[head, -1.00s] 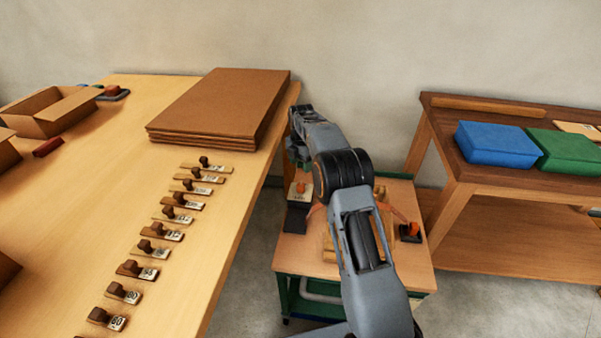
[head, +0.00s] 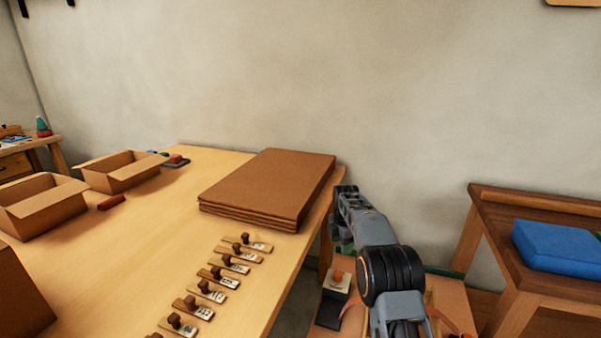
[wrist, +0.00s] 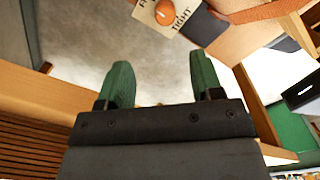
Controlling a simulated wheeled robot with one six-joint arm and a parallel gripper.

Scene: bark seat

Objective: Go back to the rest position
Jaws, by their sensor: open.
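My gripper (wrist: 160,85) shows in the wrist view with its two green fingers apart and nothing between them. In the head view my gripper (head: 341,240) hangs from my raised arm, just off the right edge of the long table and above the small low stand; its fingertips are hard to make out there. In the wrist view the grey floor lies beyond the fingers.
The long table (head: 140,240) holds a cardboard stack (head: 265,185), a row of several stamps (head: 220,275) and open boxes (head: 120,172). A brown bench (head: 490,235) with a blue box (head: 560,245) stands at right.

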